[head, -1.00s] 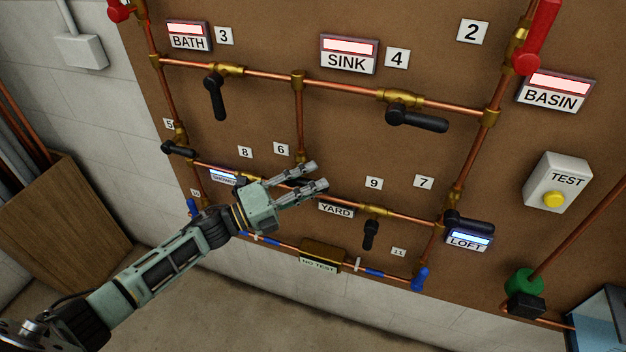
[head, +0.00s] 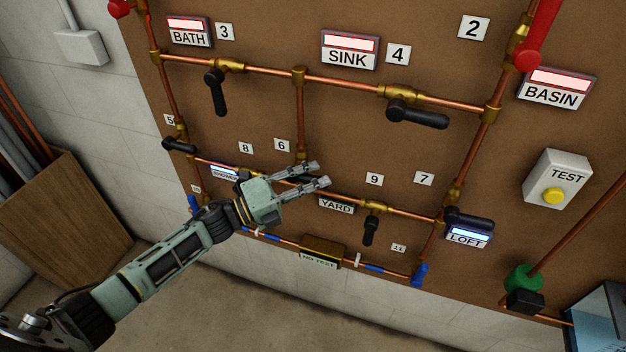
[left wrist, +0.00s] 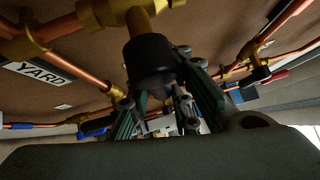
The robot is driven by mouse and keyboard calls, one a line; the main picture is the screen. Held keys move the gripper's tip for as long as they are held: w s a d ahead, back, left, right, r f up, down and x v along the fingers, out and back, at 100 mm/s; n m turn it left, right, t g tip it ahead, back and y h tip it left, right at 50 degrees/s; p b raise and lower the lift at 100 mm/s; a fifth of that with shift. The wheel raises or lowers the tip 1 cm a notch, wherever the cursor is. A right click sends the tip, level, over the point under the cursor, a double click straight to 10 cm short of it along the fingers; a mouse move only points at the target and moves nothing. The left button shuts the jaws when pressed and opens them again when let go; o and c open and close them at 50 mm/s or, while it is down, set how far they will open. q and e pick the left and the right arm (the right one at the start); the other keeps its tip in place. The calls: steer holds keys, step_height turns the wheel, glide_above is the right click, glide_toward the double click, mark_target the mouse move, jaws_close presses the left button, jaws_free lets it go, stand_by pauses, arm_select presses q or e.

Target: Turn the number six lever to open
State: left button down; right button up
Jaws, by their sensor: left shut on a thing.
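The number six label (head: 281,145) is on the brown board, left of a brass valve fitting (head: 300,157) at the foot of a vertical copper pipe. My left gripper (head: 318,175) reaches in from the left just below this fitting. It is shut on the black number six lever, which is mostly hidden by the fingers in the head view. In the left wrist view the black lever hub (left wrist: 149,58) hangs on a brass stem, with my left gripper's fingers (left wrist: 165,110) around the lever below it. The lever's exact angle is hard to tell. My right gripper is out of view.
The YARD sign (head: 337,206) is just below the fingers. The number nine lever (head: 370,230) is to the right, and the SHOWER sign (head: 224,172) is partly behind my gripper. Copper pipes and other levers surround it. The SINK lamp (head: 349,42) is pale red; the LOFT lamp (head: 470,230) is blue.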

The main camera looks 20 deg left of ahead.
mark_target(304, 175)
arm_select(q)
steer(key=shift+f, duration=0.35)
